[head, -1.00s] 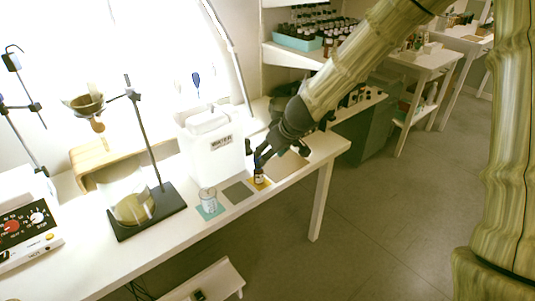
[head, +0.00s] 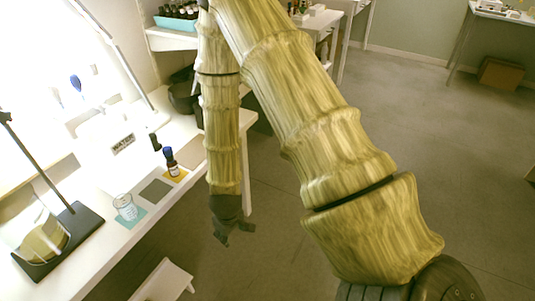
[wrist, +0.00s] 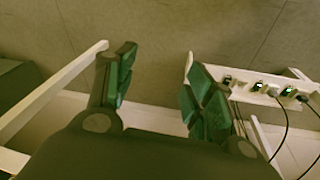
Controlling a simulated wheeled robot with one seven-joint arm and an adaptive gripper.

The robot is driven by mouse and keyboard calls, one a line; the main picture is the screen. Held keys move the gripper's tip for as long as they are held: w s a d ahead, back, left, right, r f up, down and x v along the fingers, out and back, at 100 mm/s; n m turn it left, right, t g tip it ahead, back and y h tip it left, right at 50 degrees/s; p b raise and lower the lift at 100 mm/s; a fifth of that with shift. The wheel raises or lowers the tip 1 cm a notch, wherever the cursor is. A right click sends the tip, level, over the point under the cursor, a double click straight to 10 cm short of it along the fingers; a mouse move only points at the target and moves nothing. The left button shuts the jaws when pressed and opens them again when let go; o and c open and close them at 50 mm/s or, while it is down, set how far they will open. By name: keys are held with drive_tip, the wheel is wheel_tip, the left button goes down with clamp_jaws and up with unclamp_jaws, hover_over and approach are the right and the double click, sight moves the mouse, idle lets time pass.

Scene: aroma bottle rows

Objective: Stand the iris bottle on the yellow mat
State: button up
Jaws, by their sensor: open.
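A dark bottle (head: 171,161) with a blue cap and a pale label stands upright on the yellow mat (head: 182,176) on the white bench; its label is too small to read. My gripper (head: 234,236) hangs pointing down past the front edge of the bench, to the right of and apart from the bottle. In the wrist view my gripper (wrist: 158,85) is open, with nothing between its fingers. The bottle is not in the wrist view.
A grey mat (head: 155,191) and a glass beaker (head: 125,207) on a teal mat lie left of the yellow mat. A white water container (head: 115,135) stands behind. In the wrist view, a power strip (wrist: 270,88) with cables lies below. Open floor lies right.

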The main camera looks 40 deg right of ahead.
drive_tip(key=s+a+f, duration=0.1)
drive_tip(key=s+f, duration=0.2)
drive_tip(key=s, duration=0.4)
drive_tip(key=s+a+f+m+g, duration=0.1)
drive_tip(key=s+f, duration=0.3)
drive_tip(key=s, duration=0.4)
drive_tip(key=s+a+f+m+g+y, duration=0.1)
drive_tip(key=s+a+f, duration=0.1)
drive_tip(key=s+f, duration=0.2)
drive_tip(key=s, duration=0.3)
drive_tip(key=shift+s+f, duration=0.25)
drive_tip(key=shift+s, duration=0.15)
